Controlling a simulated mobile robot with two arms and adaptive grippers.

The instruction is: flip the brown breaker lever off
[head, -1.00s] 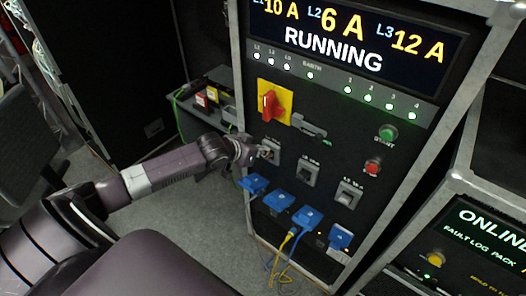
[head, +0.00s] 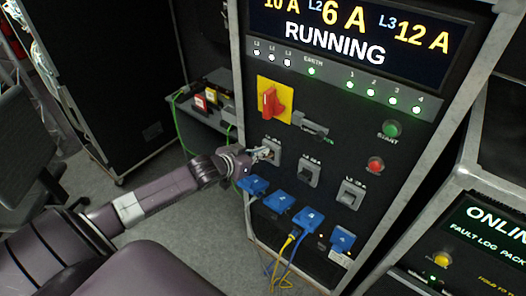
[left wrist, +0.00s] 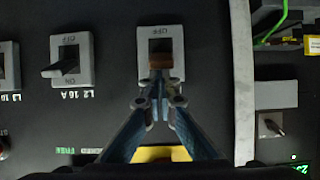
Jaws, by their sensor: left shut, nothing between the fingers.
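The brown breaker lever (left wrist: 160,60) shows in the left wrist view, set in a light grey housing (left wrist: 175,38) marked OFF at the picture's top. In the head view this housing (head: 276,144) is the leftmost of three on the panel. My left gripper (head: 264,154) is at its front. In the left wrist view my left gripper (left wrist: 160,84) is shut and empty. Its fingertips overlap the lever's near end and the housing's lower part; I cannot tell whether they touch. My right gripper is not in view.
The L2 breaker (left wrist: 66,68) with a black lever is beside it. A red rotary switch (head: 271,101) on yellow is above, and blue socket covers (head: 280,200) are below. The display (head: 330,45) reads RUNNING. Open floor (head: 190,225) lies left of the cabinet.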

